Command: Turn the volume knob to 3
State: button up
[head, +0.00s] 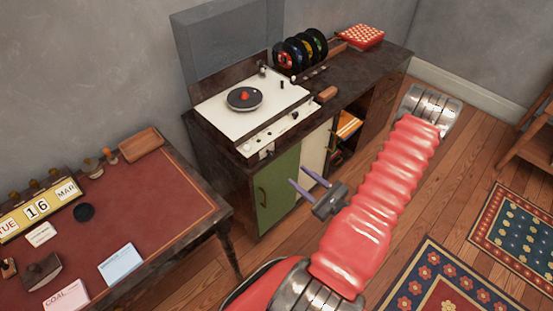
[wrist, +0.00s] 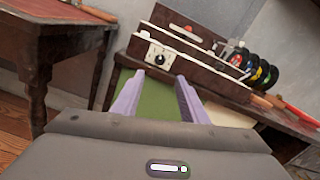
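The volume knob (wrist: 158,58) appears to be the round black knob on a white square plate, low on the front of the record player, with small marks around it too small to read. In the head view the record player (head: 222,106) stands on the dark cabinet, its white plate (head: 266,152) at the front left corner; the knob itself is hard to make out there. My gripper (head: 297,175) is open and empty, its two purple fingers apart, in front of the green cabinet door. In the wrist view the fingers (wrist: 160,80) point toward the knob plate, apart from it.
A red-topped desk (head: 150,210) with a calendar (head: 38,208) and cards stands at the left. Several records (head: 300,52) stand in a rack on the cabinet, with a red checkered box (head: 360,36) behind. The green door (head: 277,190) lies below the knob. Rugs cover the floor at right.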

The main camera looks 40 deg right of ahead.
aim_at(272, 155)
jog(key=w, duration=1.2)
jog(key=shift+w+a, duration=0.1)
jog(key=shift+a, duration=0.1)
jog(key=shift+c, duration=0.4)
grip_shut()
